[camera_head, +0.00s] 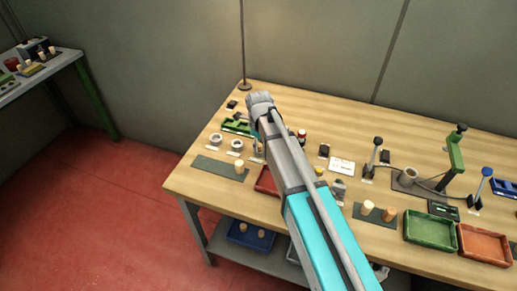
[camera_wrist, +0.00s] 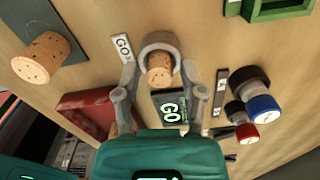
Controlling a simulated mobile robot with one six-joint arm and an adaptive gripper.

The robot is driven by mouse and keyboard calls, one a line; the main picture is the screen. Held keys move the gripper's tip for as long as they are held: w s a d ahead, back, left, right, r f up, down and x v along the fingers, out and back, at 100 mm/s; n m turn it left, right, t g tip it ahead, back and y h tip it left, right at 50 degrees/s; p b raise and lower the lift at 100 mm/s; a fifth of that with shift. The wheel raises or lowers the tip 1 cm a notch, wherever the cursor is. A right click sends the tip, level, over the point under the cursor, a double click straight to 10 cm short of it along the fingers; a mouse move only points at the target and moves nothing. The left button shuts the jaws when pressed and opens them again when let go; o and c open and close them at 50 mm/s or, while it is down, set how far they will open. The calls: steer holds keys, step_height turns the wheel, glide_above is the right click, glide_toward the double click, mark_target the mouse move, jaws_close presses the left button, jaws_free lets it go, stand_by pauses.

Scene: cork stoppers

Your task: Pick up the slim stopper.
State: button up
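In the wrist view a small cork stopper (camera_wrist: 159,69) stands inside a grey ring (camera_wrist: 160,40); it looks narrower than the stopper (camera_wrist: 42,58) on the dark mat at left. My gripper (camera_wrist: 160,76) is open, with one finger on each side of the ring and stopper, seemingly apart from both. In the head view my arm hides the small stopper and most of the gripper. The mat's stopper (camera_head: 239,168) shows there to the left of my arm. Two more stoppers, a left one (camera_head: 368,206) and a right one (camera_head: 389,214), stand on a dark mat at right.
A red tray (camera_wrist: 88,112) lies left of my gripper. Green (camera_head: 430,229) and orange (camera_head: 485,245) trays sit at the table's front right.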

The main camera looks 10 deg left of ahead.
steer(key=c, duration=0.4)
steer(key=shift+o, duration=0.2)
steer(key=shift+r, duration=0.1)
step_height(320, 180, up, 3)
steer(key=p, duration=0.3)
steer(key=s+d+r+p, duration=0.5)
steer(key=s+r+p, duration=0.4)
steer(key=s, duration=0.4)
steer(key=shift+r+p, duration=0.4)
steer(key=shift+p, duration=0.1)
